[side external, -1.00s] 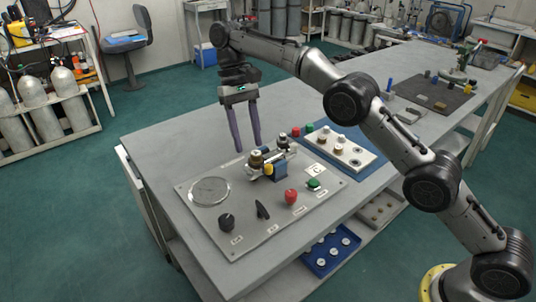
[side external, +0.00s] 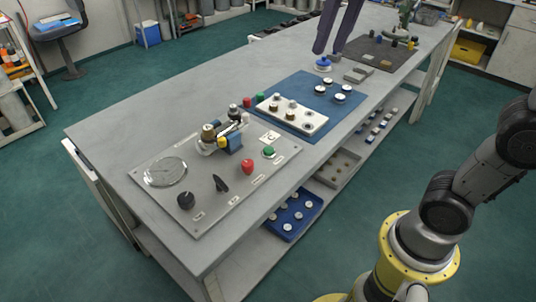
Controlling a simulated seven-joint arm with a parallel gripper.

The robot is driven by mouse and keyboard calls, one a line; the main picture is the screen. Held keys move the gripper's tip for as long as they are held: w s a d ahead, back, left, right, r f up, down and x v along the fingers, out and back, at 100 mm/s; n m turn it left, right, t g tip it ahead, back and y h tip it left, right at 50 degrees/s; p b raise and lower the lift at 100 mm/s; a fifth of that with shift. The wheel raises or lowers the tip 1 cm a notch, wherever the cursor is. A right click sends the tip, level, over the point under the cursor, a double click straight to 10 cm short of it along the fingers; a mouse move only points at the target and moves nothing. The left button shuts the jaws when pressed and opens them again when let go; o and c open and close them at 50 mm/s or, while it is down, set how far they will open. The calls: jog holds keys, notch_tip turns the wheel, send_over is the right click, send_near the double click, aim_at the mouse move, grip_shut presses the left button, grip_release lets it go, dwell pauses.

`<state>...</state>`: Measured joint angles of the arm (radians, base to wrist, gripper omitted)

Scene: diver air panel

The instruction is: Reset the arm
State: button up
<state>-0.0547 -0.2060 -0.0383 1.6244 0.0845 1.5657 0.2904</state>
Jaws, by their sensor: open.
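My gripper (side external: 329,45) shows at the top of the side external view as two long dark purple fingers, open with nothing seen between them. The fingers point down above the far part of the workbench (side external: 200,85); the rest of the hand is cut off by the top edge. A blue-topped piece with a pale base (side external: 323,64) stands just below the fingertips in the picture; I cannot tell the gap. The grey air panel (side external: 205,205) lies on the near left of the bench, well away from my gripper. It carries a round gauge (side external: 165,172), a black knob (side external: 186,200), a black lever (side external: 220,184), a red knob (side external: 247,167) and a green button (side external: 268,152).
A blue mat (side external: 316,88) bears a white block with several fittings (side external: 290,114) and loose round pieces. A grey notched block (side external: 358,75) and a dark mat (side external: 385,52) lie farther back. Brass and black valve parts (side external: 222,138) rise from the panel. The bench's left part is bare.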

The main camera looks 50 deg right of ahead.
jog(key=s+d+f+n+t, duration=0.1)
jog(key=s+f, duration=0.4)
jog(key=f, duration=0.3)
jog(key=s+d+f+n+t+h, duration=0.1)
jog(key=s+d+f+t, duration=0.1)
jog(key=s+f, duration=0.3)
jog(key=shift+d+f+n, duration=0.15)
jog(key=shift+f+n, duration=0.15)
jog(key=shift+f, duration=1.35)
